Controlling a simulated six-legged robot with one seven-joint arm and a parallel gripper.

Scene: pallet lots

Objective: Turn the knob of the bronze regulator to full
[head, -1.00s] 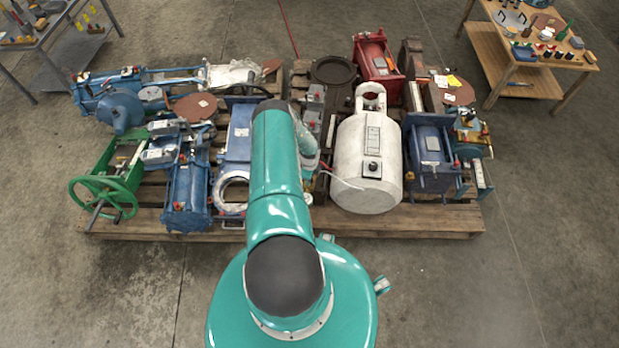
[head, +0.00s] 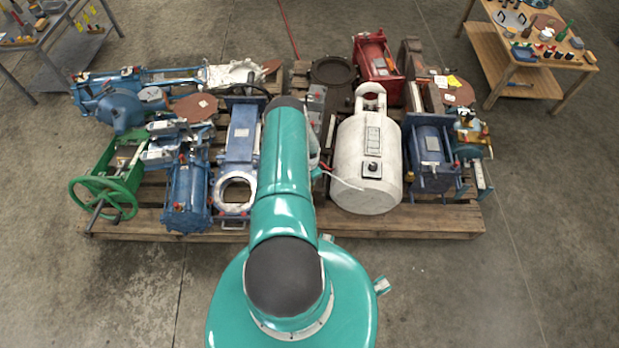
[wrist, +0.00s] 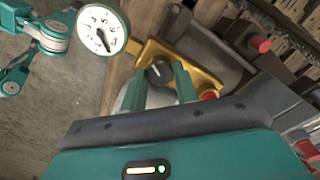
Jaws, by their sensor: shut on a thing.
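In the wrist view the bronze regulator (wrist: 207,82) shows as a yellow-gold body beyond my gripper. Its dark round knob (wrist: 158,73) with a small pale mark sits between the two teal fingers. My gripper (wrist: 160,87) is shut on the knob. A round white gauge (wrist: 103,28) with a teal rim, numbers and a dark needle stands just left of the knob; the needle points toward the lower part of the dial. In the head view my arm hides the gripper, and I cannot make out the regulator there.
A red cap (wrist: 208,95) is close to the right finger. In the head view a wooden pallet (head: 400,222) is crowded with machine parts, including a white tank (head: 357,180) and a green handwheel (head: 95,200). Concrete floor is clear in front.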

